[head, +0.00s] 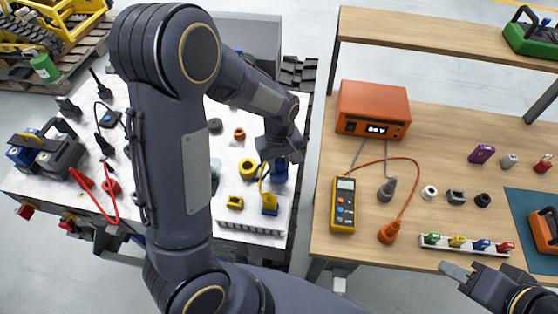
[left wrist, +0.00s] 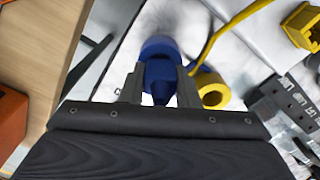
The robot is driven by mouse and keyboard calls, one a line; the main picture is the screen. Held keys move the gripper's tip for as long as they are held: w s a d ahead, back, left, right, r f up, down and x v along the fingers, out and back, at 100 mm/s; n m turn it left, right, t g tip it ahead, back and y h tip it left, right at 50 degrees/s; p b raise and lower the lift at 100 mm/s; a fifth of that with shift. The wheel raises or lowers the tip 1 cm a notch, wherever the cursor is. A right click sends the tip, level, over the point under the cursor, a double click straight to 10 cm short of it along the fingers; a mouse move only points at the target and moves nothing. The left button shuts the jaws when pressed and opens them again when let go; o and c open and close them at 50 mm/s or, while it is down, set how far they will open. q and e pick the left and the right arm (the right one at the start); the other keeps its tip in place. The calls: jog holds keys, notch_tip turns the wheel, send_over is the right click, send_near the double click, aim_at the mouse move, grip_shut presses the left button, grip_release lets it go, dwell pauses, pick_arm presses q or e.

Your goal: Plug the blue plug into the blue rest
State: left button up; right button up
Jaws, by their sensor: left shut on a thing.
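My left gripper (head: 281,160) is shut on the blue plug (head: 279,172), above the right part of the white table. In the left wrist view the blue plug (left wrist: 160,78) sits between the two fingertips, its narrow end toward the camera. A wide round blue part (left wrist: 160,47) lies just beyond it. I cannot tell whether this is the plug's collar or the blue rest, nor whether plug and rest touch. The gripper hides part of the plug in the head view. My right gripper (head: 466,274) is at the wooden table's front edge; its jaw opening is unclear.
A yellow ring (head: 248,168), a yellow socket (head: 235,202) and a yellow plug (head: 269,200) with a yellow cord stand close to the left gripper. The wooden table (head: 440,130) at right holds an orange box (head: 372,108) and a yellow meter (head: 343,205).

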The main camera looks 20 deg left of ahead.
pick_arm(q)
jog(key=shift+f, duration=0.2)
jog(key=o, duration=1)
notch_tip(320, 180, up, 8)
jog(key=shift+f, duration=0.2)
jog(key=shift+r, duration=0.15)
